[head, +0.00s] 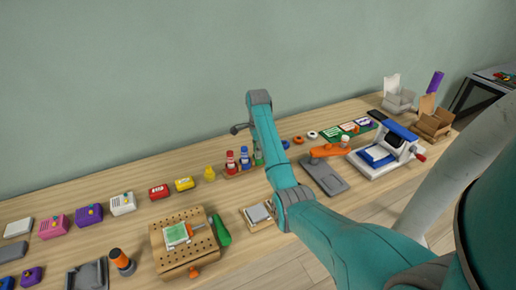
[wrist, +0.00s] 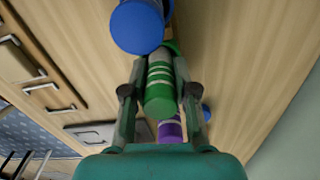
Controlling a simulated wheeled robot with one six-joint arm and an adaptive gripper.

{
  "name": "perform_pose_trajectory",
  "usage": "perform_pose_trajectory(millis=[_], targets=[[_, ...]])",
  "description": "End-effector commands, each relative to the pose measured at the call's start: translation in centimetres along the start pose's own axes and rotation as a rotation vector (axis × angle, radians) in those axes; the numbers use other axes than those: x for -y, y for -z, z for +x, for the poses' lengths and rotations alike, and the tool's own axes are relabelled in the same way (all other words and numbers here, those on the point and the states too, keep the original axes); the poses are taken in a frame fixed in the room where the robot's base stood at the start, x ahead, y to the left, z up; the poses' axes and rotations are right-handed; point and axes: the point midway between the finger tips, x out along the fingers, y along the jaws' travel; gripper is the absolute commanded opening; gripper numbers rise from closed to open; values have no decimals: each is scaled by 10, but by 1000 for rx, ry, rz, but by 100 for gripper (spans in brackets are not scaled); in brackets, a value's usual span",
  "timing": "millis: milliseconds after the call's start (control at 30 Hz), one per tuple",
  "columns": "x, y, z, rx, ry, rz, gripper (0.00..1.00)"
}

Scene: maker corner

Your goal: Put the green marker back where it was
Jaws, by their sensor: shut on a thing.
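The green marker (wrist: 160,88), a green cylinder with pale bands, is between the two fingers of my gripper (wrist: 159,68) in the wrist view. The fingers are shut on its sides. A blue-capped cylinder (wrist: 137,27) is close beside its far end. In the head view, a green cylinder (head: 258,155) shows partly behind my arm, beside a blue one (head: 245,157) and a red one (head: 231,161) standing at a low wooden holder (head: 232,174). My fingers are hidden there. Whether the marker touches the holder cannot be told.
A purple item (wrist: 170,130) lies beyond my gripper in the wrist view. In the head view, a pegboard block (head: 165,256) and a small tray (head: 258,216) stand in front. A yellow bottle (head: 209,173) stands left of the holder. A grey plate (head: 325,176) lies right.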

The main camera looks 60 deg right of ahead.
Motion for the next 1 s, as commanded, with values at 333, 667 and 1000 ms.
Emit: perform_pose_trajectory(millis=[333, 667, 1000], targets=[[0, 0, 3, 0, 1, 0, 0], [0, 0, 2, 0, 2, -1, 53], [8, 3, -24, 0, 5, -6, 53]])
